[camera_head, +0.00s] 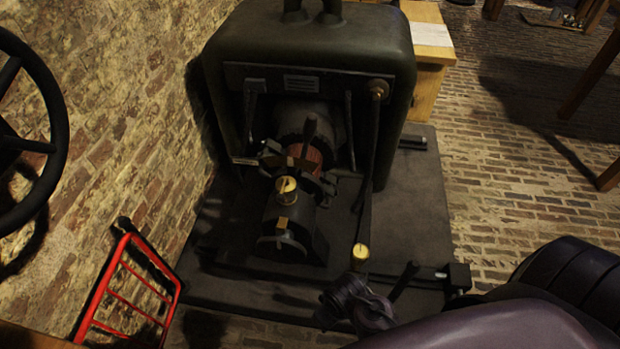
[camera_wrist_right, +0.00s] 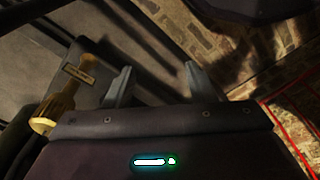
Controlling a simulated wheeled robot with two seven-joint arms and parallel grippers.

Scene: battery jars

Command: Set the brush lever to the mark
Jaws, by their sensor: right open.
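The dark machine (camera_head: 310,50) stands on a dark base, with a reddish commutator (camera_head: 303,158) at its front. A dark ring around the commutator carries short arms, one a grey-tipped handle (camera_head: 245,161) pointing left. A long dark rod (camera_head: 370,170) with a brass knob (camera_head: 361,253) slants down at the right. I cannot tell for certain which is the brush lever, and no mark is readable. My right gripper (camera_wrist_right: 160,66) is open, with nothing between its fingers. In the right wrist view, a brass fitting (camera_wrist_right: 52,110) lies left of the fingers, apart from them. My left gripper is not seen.
A brass cup (camera_head: 286,188) tops the bearing housing in front of the commutator. A red frame (camera_head: 125,285) stands at lower left, and a black wheel (camera_head: 50,130) at far left.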

